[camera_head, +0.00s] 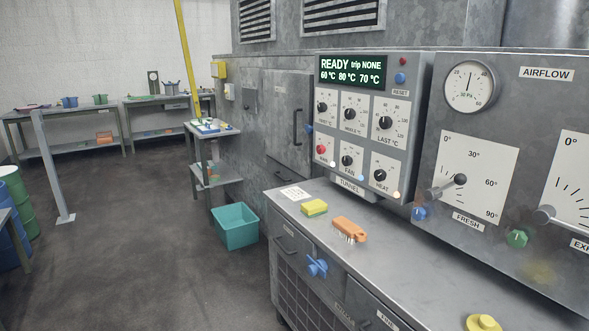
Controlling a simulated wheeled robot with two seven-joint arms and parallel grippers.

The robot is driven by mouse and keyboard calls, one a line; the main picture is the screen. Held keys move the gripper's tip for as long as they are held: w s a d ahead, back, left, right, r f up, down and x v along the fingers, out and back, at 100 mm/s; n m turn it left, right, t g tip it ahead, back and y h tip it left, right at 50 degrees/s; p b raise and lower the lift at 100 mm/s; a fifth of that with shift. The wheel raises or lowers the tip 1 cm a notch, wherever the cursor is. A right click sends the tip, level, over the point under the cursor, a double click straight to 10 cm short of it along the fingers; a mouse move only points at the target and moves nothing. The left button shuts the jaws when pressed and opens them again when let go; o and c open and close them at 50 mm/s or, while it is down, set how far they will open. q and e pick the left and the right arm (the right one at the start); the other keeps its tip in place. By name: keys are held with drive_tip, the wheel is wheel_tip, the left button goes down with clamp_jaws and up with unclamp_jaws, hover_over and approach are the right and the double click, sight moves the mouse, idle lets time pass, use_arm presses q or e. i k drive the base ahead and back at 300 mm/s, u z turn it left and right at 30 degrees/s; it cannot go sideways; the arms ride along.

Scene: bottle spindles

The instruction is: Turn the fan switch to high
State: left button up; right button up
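The fan switch (347,160) is a small black rotary knob on a white plate labelled FAN. It sits in the bottom row of the tunnel control panel (399,190), between a red-knobbed switch (321,149) on the left and the heat switch (380,175) on the right. The markings around the fan knob are too small to read, so I cannot tell its setting. A small pale blue lamp (361,178) shows at the plate's lower right corner. The panel's display (352,71) reads READY, trip NONE, 60, 80 and 70 °C. Neither of my grippers is in view.
A metal counter (390,245) juts out below the panel, with a yellow-green sponge (314,208) and an orange brush (350,229) on it. The airflow panel (500,240) with levers stands right. A teal bin (235,226) is on the floor, which is open at left.

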sight(347, 161)
drive_tip(key=u, duration=0.75)
drive_tip(key=k, duration=1)
drive_tip(key=u, duration=0.85)
drive_tip(key=i, duration=2.5)
drive_tip(key=z, duration=0.55)
drive_tip(key=i, duration=1.95)
drive_tip(key=z, duration=1.1)
